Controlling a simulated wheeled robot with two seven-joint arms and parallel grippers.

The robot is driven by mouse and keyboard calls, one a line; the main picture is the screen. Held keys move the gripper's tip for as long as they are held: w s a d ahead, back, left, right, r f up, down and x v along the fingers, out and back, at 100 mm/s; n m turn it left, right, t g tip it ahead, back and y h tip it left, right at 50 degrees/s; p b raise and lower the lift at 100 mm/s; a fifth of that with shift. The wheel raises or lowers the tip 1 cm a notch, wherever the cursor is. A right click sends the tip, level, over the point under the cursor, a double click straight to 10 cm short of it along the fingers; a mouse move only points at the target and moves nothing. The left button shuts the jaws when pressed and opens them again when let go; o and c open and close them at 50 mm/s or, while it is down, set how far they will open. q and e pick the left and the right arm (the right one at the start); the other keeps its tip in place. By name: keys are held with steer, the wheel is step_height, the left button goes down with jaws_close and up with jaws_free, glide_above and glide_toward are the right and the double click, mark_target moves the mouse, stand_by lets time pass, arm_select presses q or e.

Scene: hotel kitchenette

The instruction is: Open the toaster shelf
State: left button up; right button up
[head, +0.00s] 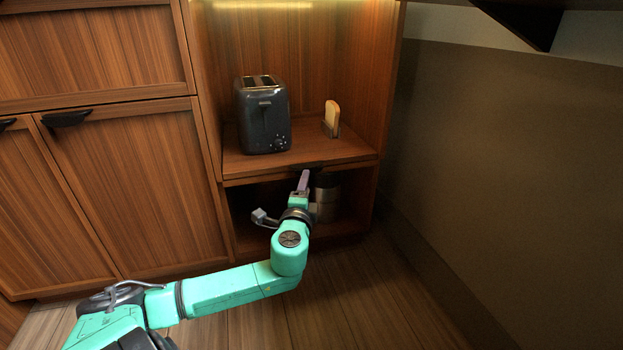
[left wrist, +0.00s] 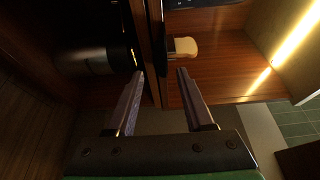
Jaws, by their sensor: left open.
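The toaster shelf (head: 240,164) is a wooden board in an open cabinet niche, with a dark toaster (head: 263,115) standing on it. My left gripper (head: 304,178) is at the shelf's front edge, right of its middle, and the arm reaches in from below left. In the left wrist view, the gripper (left wrist: 160,74) is open, with one finger on each side of the shelf's front edge (left wrist: 150,45). I cannot tell whether a finger touches the wood. The shelf looks pushed in, roughly flush with the cabinet front. My right gripper is not in view.
A slice of bread (head: 332,115) stands in a small holder on the shelf's right. Dark and metallic canisters (head: 326,196) stand in the compartment below, close to the gripper. Closed cabinet doors (head: 130,180) are at left and a wall (head: 510,170) at right. The floor in front is clear.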

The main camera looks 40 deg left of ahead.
arm_select(q)
steer(key=b+x, duration=0.2)
steer(key=x, duration=0.5)
steer(key=shift+w+a, duration=0.2)
steer(key=shift+w, duration=0.05)
jaws_close()
steer(key=shift+f, duration=0.15)
stand_by(0.8)
